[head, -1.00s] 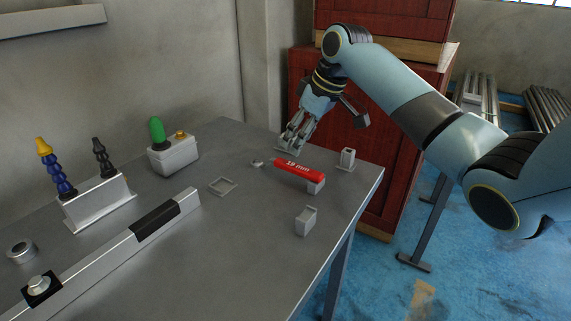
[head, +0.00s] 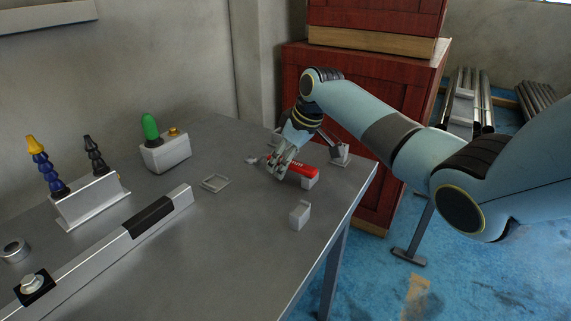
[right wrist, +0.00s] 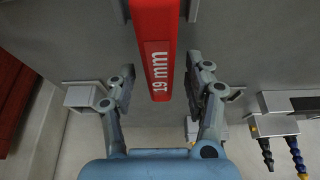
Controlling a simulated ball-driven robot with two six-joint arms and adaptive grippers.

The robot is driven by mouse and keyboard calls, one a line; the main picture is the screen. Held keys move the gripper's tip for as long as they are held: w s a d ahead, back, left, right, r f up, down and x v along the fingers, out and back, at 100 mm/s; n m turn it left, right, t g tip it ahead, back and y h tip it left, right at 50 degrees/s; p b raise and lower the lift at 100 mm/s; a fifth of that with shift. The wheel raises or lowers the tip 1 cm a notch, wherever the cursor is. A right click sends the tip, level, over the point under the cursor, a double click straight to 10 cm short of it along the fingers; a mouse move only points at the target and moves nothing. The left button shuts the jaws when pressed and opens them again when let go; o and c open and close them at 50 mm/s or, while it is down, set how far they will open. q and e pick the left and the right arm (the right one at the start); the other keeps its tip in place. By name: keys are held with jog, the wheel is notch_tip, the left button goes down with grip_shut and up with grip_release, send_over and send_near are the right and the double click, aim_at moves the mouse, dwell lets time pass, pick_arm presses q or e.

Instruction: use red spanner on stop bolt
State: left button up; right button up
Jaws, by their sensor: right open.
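The red spanner (head: 302,170) lies near the back right of the grey table, propped on a small grey block. In the right wrist view its red handle (right wrist: 156,50), marked "19 mm", runs between the two open fingers of my right gripper (right wrist: 158,85), with a gap on each side. In the head view my right gripper (head: 279,170) is at the spanner's left part and hides some of it. The stop bolt (head: 33,283) appears as a silver hex head on a black patch at the near left end of the long metal rail (head: 107,248). My left gripper is out of view.
A control box (head: 166,153) with a green knob stands at the back. A metal block (head: 92,203) with two jointed hoses stands left. A small square tray (head: 215,183), a grey block (head: 300,215) and a ring (head: 14,250) are on the table. The middle front is clear.

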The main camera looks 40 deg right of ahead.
jog(key=shift+f, duration=0.1)
jog(key=shift+f, duration=0.15)
dwell(0.4)
grip_shut()
